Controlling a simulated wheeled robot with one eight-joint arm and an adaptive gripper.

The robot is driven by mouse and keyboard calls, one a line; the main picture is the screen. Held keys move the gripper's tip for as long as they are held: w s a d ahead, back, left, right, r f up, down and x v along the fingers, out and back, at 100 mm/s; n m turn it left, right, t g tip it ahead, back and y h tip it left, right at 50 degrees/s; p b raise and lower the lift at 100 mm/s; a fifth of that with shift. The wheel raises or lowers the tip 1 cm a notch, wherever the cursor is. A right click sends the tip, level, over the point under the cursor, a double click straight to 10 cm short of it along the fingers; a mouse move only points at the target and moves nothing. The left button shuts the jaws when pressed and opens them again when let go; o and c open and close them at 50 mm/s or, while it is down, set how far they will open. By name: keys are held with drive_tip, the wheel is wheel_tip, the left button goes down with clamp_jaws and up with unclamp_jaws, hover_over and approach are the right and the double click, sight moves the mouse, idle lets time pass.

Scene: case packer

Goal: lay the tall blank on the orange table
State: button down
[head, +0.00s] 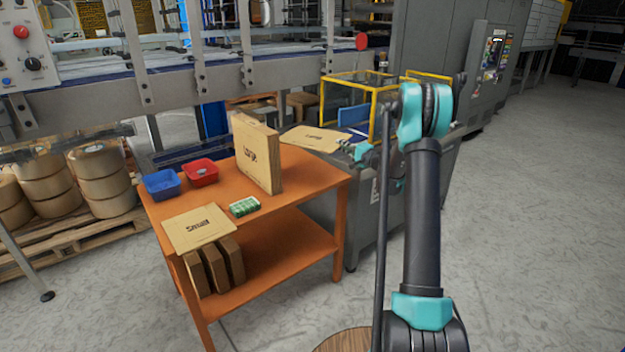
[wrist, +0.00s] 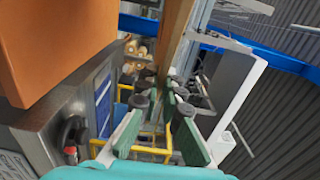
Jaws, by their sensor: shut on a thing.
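A flat brown cardboard blank marked "Large" (head: 315,139) is held about level at the far right corner of the orange table (head: 312,172). My gripper (head: 352,148) is at its right edge, shut on it. In the wrist view the blank (wrist: 178,38) shows nearly edge-on between the fingers of my gripper (wrist: 160,90). The table shows as an orange block (wrist: 55,45) at the upper left there, apart from the fingers. I cannot tell the height of the blank over the table.
On the table stand an upright "Large" carton (head: 258,152), a blue bin (head: 162,184), a red bin (head: 201,172), a green-and-white pack (head: 244,206) and a flat "Small" blank (head: 198,228). Brown cartons (head: 214,266) stand on the lower shelf. A yellow-framed machine (head: 350,95) is behind my gripper.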

wheel_tip(320, 180, down, 20)
drive_tip(key=shift+a+r, duration=0.15)
drive_tip(key=shift+r, duration=0.05)
idle(0.4)
drive_tip(key=shift+f, duration=0.1)
drive_tip(key=c, duration=2)
unclamp_jaws()
